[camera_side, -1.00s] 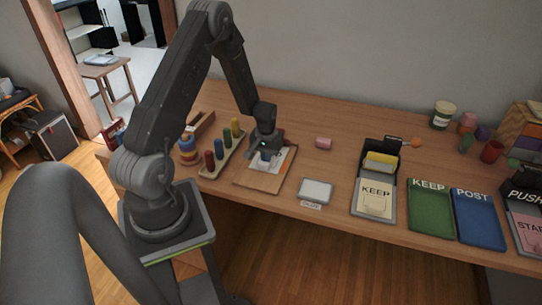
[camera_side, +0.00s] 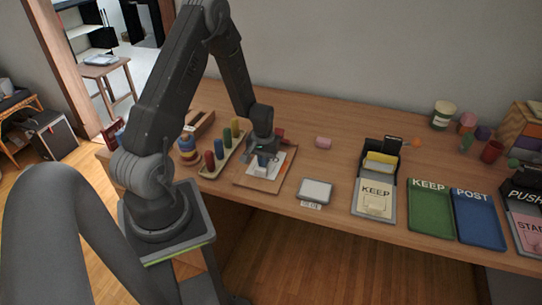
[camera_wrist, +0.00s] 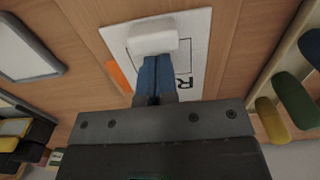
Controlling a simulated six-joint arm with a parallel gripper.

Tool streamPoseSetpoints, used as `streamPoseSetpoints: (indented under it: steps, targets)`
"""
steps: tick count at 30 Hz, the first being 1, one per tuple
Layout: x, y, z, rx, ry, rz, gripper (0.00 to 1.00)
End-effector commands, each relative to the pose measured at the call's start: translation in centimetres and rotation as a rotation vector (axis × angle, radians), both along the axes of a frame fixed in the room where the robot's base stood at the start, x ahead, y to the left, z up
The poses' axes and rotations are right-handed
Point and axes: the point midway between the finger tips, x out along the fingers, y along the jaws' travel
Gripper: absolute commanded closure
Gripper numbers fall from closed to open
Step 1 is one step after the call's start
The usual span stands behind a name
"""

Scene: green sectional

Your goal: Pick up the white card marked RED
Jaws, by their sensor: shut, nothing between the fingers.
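The white card (camera_wrist: 196,50) lies on a wooden board. A black letter R shows on it in the wrist view; the rest of the marking is hidden. A white block-like grip (camera_wrist: 153,40) stands up from the card, and an orange patch (camera_wrist: 121,76) shows at its edge. My gripper (camera_wrist: 158,60) has its blue fingers together, with nothing between them. The tips are over the card, right by the white grip; I cannot tell whether they touch it. In the side view my gripper (camera_side: 263,163) points down over the card (camera_side: 279,160) on the board (camera_side: 253,182).
A rack of coloured pegs (camera_side: 222,157) stands close on the left of the board. A grey-framed white pad (camera_side: 315,191) lies to the right. Farther right are a KEEP box (camera_side: 375,201), a green KEEP tray (camera_side: 430,212) and a blue POST tray (camera_side: 479,220).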

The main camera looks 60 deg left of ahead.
Motion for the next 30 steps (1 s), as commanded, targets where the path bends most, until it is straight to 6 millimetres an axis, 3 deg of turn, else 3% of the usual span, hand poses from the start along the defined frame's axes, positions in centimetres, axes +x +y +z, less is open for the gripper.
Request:
streamPoseSetpoints:
  steps: [21, 30]
  targets:
    - [0.4, 0.4, 5.5, 0.002, -0.002, 0.0, 1.0]
    - [0.4, 0.4, 6.2, 0.001, -0.001, 0.0, 1.0]
